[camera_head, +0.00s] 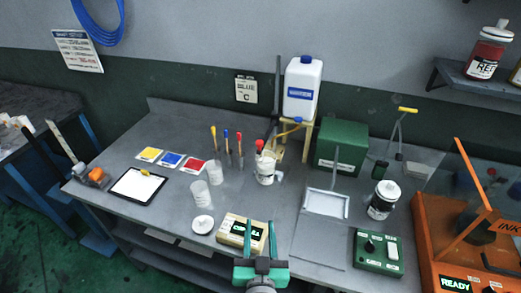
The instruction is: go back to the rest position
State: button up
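My gripper (260,240) shows at the bottom middle of the head view, teal and dark grey. Its two fingers point away from the camera and stand apart, with no object seen held between them. It appears in front of a tan box with a green lit display (232,230), overlapping its right part in the picture. I cannot tell the height of the gripper above the bench.
An orange machine (440,245) reading READY stands at right. A white jug (302,88) stands behind.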

jog(key=shift+s+f, duration=0.15)
jog(key=shift+f, duration=0.15)
jog(key=s+f, duration=0.3)
jog(key=s, duration=0.6)
jog(key=s+f+g, duration=0.1)
jog(key=s+f, duration=0.2)
jog(key=s, duration=0.7)
jog(key=s+f+n, duration=0.1)
jog(key=s+f, duration=0.3)
jog(key=s, duration=0.6)
jog(key=shift+s, duration=0.2)
